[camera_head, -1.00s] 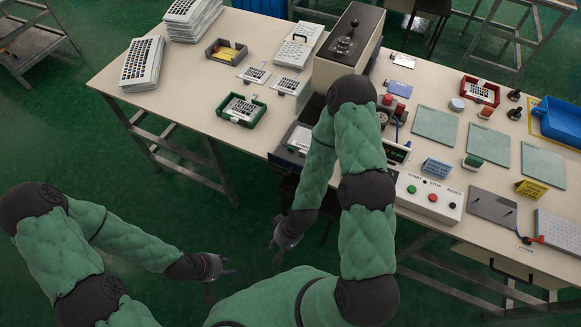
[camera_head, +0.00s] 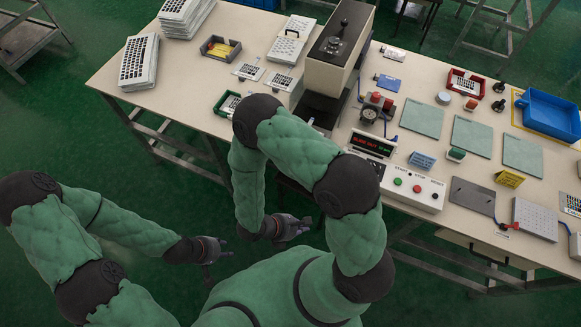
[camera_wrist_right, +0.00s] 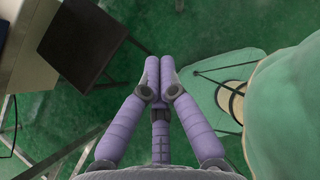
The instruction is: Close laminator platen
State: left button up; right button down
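The laminator (camera_head: 326,78) is a tall beige box with a dark top and a black lever (camera_head: 343,24), at the back middle of the bench. Its dark lower bed (camera_head: 318,106) is partly hidden by my right arm, so I cannot tell the platen's position. My right gripper (camera_head: 300,226) is off the bench's front edge, below the laminator and apart from it. In the right wrist view its purple fingers (camera_wrist_right: 160,68) are drawn together with nothing visible between them. My left gripper (camera_head: 221,255) is empty, fingers spread, over the floor to the left.
A button box (camera_head: 416,189) and a lit red-and-green display (camera_head: 372,144) stand right of my right arm. Green-grey sheets (camera_head: 472,136), a blue tray (camera_head: 550,115) and a red tray (camera_head: 466,83) lie further right. Keypad stacks (camera_head: 139,62) stand left. A dark stool (camera_wrist_right: 88,38) is near the right gripper.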

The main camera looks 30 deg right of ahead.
jog(key=w+a+r+n+t+p, duration=0.3)
jog(key=w+a+r+n+t, duration=0.25)
jog(key=w+r+t, duration=0.35)
pick_arm(q)
jog(key=v, duration=0.1)
jog(key=b+v, duration=0.1)
jog(key=shift+s+d+r, duration=0.1)
jog(key=shift+r, duration=0.35)
pick_arm(e)
jog(key=w+r+x, duration=0.1)
jog(key=r+x, duration=0.1)
jog(key=x, duration=1.3)
jog(key=shift+d+h, duration=0.4)
jog(key=shift+f, duration=0.1)
